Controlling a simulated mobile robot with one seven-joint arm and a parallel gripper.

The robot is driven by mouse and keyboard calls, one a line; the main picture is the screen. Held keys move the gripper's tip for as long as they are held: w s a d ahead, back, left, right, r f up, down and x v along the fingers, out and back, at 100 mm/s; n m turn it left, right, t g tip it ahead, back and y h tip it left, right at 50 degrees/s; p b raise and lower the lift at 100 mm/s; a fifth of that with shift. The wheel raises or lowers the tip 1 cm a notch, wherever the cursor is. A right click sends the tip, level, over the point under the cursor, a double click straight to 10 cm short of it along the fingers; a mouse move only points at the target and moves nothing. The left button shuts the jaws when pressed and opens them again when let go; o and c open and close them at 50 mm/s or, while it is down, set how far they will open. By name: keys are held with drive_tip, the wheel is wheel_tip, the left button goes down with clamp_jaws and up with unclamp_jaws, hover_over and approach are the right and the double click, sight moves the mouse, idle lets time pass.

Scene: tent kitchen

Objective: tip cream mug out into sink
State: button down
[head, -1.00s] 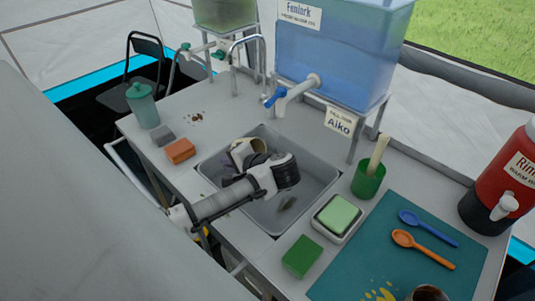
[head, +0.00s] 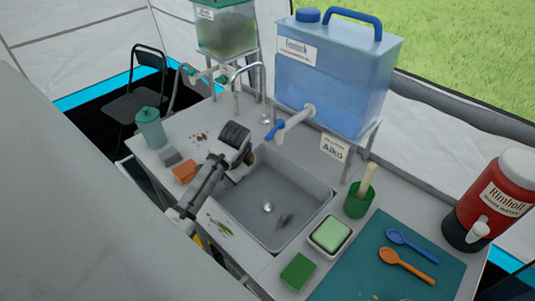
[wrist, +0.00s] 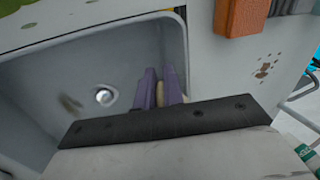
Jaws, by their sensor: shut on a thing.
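The cream mug is mostly hidden by my gripper. Only a small cream part of it (head: 251,160) shows at the sink's back left corner in the head view, and a cream sliver (wrist: 186,94) shows by the fingers in the wrist view. My gripper (wrist: 160,86), with purple fingers, is shut on the mug at the sink's left end. The mug's opening and contents are hidden, so I cannot tell its tilt. The grey sink (head: 292,190) has a round drain (head: 267,207) and a dark brownish patch (head: 285,220) on its floor.
An orange block (head: 184,172) and a grey block (head: 171,156) lie left of the sink. A faucet (head: 238,85) and a blue water tank's tap (head: 290,123) stand behind it. A soap dish (head: 331,234) and green cup (head: 358,204) are to the right.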

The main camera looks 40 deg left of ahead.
drive_tip(key=shift+a+r+h, duration=0.3)
drive_tip(key=shift+a+h, duration=0.2)
drive_tip(key=shift+h, duration=0.4)
drive_tip(key=shift+a+r+h, duration=0.3)
drive_tip(key=shift+a+h, duration=0.2)
drive_tip(key=shift+h, duration=0.4)
